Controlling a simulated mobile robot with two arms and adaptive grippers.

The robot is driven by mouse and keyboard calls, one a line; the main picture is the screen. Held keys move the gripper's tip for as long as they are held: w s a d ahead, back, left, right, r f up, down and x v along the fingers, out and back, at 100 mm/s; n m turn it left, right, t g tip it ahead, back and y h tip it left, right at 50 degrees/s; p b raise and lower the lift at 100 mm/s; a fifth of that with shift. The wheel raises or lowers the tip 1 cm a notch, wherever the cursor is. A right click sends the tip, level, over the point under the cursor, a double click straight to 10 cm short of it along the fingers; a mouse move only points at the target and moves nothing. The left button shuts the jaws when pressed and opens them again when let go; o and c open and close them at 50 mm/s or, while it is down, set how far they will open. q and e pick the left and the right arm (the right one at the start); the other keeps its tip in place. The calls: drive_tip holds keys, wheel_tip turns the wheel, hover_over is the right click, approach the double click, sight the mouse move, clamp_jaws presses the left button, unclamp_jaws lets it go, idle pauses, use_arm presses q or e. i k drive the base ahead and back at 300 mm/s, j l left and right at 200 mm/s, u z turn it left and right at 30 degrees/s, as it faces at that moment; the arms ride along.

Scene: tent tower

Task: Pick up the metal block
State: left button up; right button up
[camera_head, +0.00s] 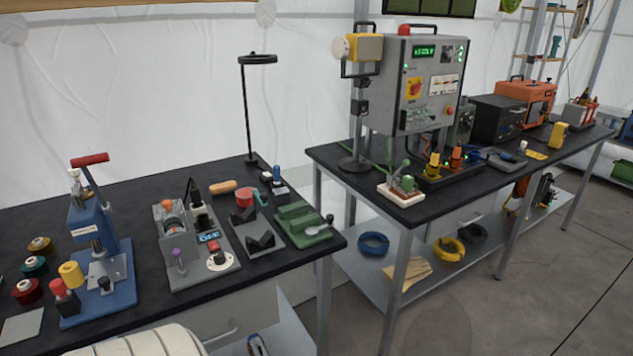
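On the left black bench, a dark block with a V-shaped notch (264,241) sits near the front right, and a similar dark notched block (243,214) sits just behind it. Either could be the metal block; I cannot tell which is meant. A flat light grey plate (22,327) lies at the bench's front left. Neither of my grippers is in view.
Around the dark blocks stand a green fixture (302,226) with a spoon-like piece, a grey fixture (194,247), a red cup-like item (247,198) and a blue press (97,260). A second bench (440,202) carries electrical equipment. Grey floor (480,310) is open in front.

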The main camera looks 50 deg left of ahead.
sight(281, 196)
drive_tip(key=i, duration=1.75)
drive_tip(key=i+u, duration=0.4)
drive_tip(key=i+l+u, duration=0.15)
drive_tip(key=u, duration=0.2)
drive_tip(key=i+l+u, duration=0.15)
drive_tip(key=u, duration=0.25)
drive_tip(key=i+u, duration=0.1)
drive_tip(key=u, duration=1.85)
